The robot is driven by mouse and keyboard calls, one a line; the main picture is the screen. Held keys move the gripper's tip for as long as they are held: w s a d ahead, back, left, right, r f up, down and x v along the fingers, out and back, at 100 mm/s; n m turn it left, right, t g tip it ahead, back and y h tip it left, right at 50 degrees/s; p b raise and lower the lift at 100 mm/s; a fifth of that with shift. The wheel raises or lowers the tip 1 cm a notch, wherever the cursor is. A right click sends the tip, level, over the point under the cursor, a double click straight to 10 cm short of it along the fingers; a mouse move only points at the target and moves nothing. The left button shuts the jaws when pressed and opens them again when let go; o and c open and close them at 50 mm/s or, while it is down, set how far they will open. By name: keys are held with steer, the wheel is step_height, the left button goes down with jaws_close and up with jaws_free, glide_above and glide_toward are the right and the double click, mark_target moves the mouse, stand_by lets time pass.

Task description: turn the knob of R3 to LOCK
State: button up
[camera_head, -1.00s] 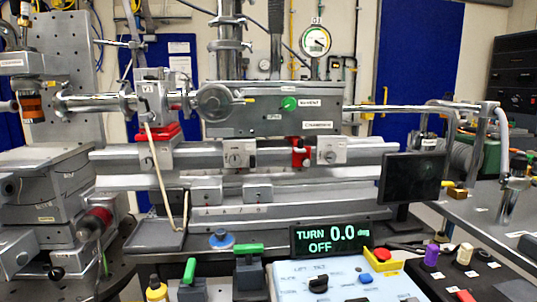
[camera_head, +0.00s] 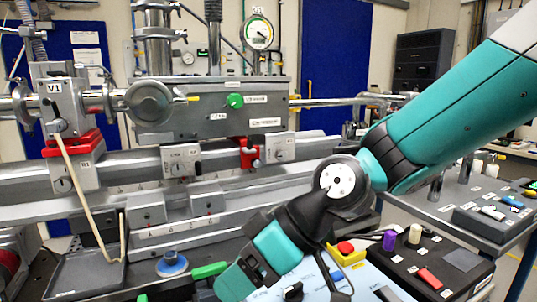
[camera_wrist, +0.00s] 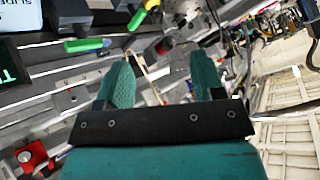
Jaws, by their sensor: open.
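Several light metal blocks with round knobs sit along the grey rail (camera_head: 110,177). One is at the left (camera_head: 62,178), one in the middle (camera_head: 182,162) and one at the right (camera_head: 283,148). Their small labels are too blurred to tell which is R3, and the knob settings cannot be read. In the head view my arm reaches down across the right side, and its fingertips are not seen there. In the wrist view my gripper (camera_wrist: 162,65) is open, its two teal fingers apart and nothing clearly held between them.
A V1 valve (camera_head: 55,95) stands above the left block, with a tan strip hanging to a tray (camera_head: 85,278). Green-handled parts (camera_head: 210,270) lie low in front. A yellow box with a red button (camera_head: 346,248) and a dark box (camera_head: 405,262) stand right, near my arm.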

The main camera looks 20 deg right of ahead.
steer(key=w+d+r+m+t+y, duration=0.1)
steer(key=w+d+t, duration=0.15)
steer(key=w, duration=0.25)
steer(key=w+d+r+m+t+y, duration=0.1)
steer(key=w+d+r+t, duration=0.1)
steer(key=w+t, duration=0.3)
steer(key=m+t+h+p, duration=0.1)
steer(key=m+t+h, duration=0.6)
steer(key=h, duration=0.3)
glide_toward(283, 156)
steer(key=shift+h, duration=0.3)
steer(key=w+p, duration=0.2)
steer(key=p, duration=0.5)
steer(key=w+p, duration=0.3)
steer(key=p, duration=0.5)
steer(key=w+p, duration=0.2)
steer(key=p, duration=0.5)
steer(key=shift+w+a+r+p, duration=0.15)
steer(key=shift+a+r+p, duration=0.1)
steer(key=shift+r+p, duration=0.1)
steer(key=shift+w+f+p, duration=0.2)
steer(key=shift+w+p, duration=0.3)
steer(key=shift+w, duration=0.25)
steer(key=shift+w+f+p, duration=0.2)
steer(key=shift+w+p, duration=0.25)
steer(key=shift+w, duration=0.35)
steer(key=shift+c, duration=0.2)
steer(key=c, duration=0.9)
